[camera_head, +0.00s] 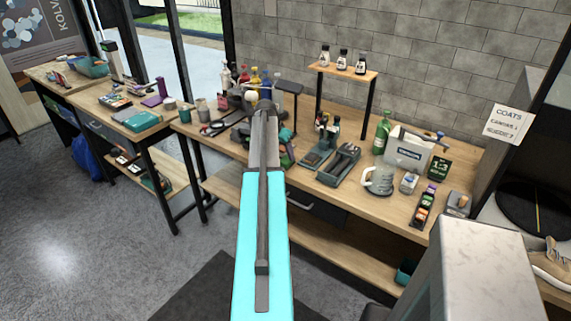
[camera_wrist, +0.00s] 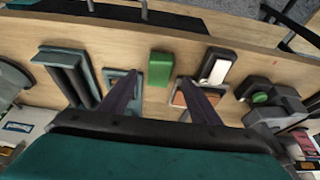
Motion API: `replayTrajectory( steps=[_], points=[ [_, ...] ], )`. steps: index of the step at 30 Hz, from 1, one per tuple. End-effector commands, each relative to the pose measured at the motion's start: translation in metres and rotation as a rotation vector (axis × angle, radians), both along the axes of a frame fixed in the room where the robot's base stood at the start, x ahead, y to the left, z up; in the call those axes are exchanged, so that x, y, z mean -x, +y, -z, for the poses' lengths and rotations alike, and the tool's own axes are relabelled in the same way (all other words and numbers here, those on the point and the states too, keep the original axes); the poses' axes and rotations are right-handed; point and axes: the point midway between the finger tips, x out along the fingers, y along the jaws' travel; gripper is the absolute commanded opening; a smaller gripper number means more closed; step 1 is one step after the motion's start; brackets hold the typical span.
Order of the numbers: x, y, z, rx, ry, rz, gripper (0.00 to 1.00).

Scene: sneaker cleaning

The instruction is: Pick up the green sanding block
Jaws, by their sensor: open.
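The green sanding block (camera_wrist: 160,69) lies on the wooden bench top in the wrist view, near the picture's middle. My gripper (camera_wrist: 159,84) is open, with one dark finger to each side of the block in the picture. Nothing is between the fingers that I can see held; how far they are above the bench is hard to tell.
In the wrist view a teal tray (camera_wrist: 108,75) lies left of the block and a dark holder with a light top (camera_wrist: 216,70) lies right.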

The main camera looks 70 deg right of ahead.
Motion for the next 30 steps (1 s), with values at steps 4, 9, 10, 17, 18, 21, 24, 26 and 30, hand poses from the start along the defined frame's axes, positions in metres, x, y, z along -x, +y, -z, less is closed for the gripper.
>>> replayTrajectory(
  steps=[4, 9, 10, 17, 18, 21, 24, 26, 30],
  points=[
    [0.000, 0.000, 0.000, 0.000, 0.000, 0.000, 0.57],
    [0.001, -0.004, 0.005, -0.001, 0.001, 0.000, 0.57],
    [0.001, -0.005, 0.006, -0.001, 0.001, 0.000, 0.57],
    [0.003, -0.016, 0.024, -0.002, 0.000, 0.000, 0.57],
    [0.004, -0.018, 0.028, -0.002, 0.001, 0.001, 0.57],
    [0.005, -0.021, 0.037, -0.001, 0.001, 0.000, 0.57],
    [0.005, -0.023, 0.043, -0.001, 0.001, 0.000, 0.57],
    [0.006, -0.023, 0.045, 0.000, 0.001, 0.000, 0.57],
    [0.006, -0.024, 0.046, 0.000, 0.000, 0.000, 0.57]
  ],
)
